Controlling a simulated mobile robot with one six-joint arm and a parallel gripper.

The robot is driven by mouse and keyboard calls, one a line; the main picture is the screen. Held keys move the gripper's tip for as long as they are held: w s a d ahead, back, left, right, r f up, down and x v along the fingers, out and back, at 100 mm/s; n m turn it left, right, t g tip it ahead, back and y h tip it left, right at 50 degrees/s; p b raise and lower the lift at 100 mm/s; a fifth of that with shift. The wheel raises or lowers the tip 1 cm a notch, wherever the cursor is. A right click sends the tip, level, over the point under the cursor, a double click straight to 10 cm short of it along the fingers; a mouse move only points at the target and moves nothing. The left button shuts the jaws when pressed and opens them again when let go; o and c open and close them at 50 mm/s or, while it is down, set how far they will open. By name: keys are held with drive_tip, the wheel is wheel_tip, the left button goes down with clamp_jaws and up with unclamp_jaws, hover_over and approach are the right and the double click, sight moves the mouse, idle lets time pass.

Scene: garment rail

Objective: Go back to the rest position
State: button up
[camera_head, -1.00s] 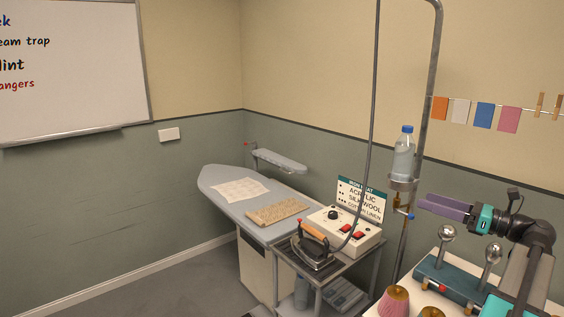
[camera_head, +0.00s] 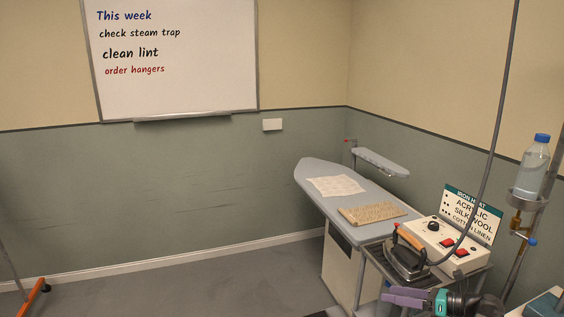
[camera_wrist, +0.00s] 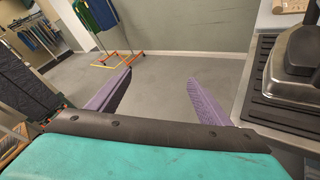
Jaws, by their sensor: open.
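My gripper (camera_head: 408,298) shows at the lower right in the head view, with purple fingers in front of the iron's stand. In the wrist view its two purple fingers (camera_wrist: 157,95) are spread wide apart with nothing between them, only grey floor beyond. The teal body of my gripper fills the bottom of that view. The iron (camera_head: 409,252) with its wooden handle rests on a dark ribbed plate on the small stand, close behind my gripper. In the wrist view the iron (camera_wrist: 297,55) is at the upper right, beside and apart from the right finger.
The ironing board (camera_head: 330,205) with folded cloth stands behind the stand. A control box (camera_head: 445,245) and water bottle (camera_head: 533,165) are at the right. An orange-footed rail (camera_head: 38,292) shows at left, and hanging garments (camera_wrist: 97,14) in the wrist view. Floor (camera_head: 210,285) is clear.

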drive_tip(key=s+a+f+n+g+h+b, duration=0.1)
drive_tip(key=s+a+f+n+g, duration=0.4)
drive_tip(key=a+f, duration=0.75)
drive_tip(key=s+a+f+n+g+h+b, duration=0.15)
drive_tip(key=s+a+f+g, duration=0.4)
drive_tip(key=a+f, duration=0.75)
drive_tip(key=s+a+f+n+g+h+b, duration=0.15)
drive_tip(key=s+f+n, duration=0.35)
drive_tip(key=s+f, duration=0.5)
drive_tip(key=s+a+f+n+g+h, duration=0.25)
drive_tip(key=s+f+n, duration=0.4)
drive_tip(key=s, duration=0.55)
drive_tip(key=s+d+f+n+h, duration=0.1)
drive_tip(key=d+f+n+h, duration=0.1)
drive_tip(key=d+n, duration=0.3)
drive_tip(key=s+d+f+n+h, duration=0.2)
drive_tip(key=d+n+h, duration=0.2)
drive_tip(key=n, duration=0.3)
drive_tip(key=shift+s+d, duration=0.25)
drive_tip(key=shift+d, duration=0.45)
drive_tip(key=shift+d+f+t, duration=0.1)
drive_tip(key=shift+t, duration=0.15)
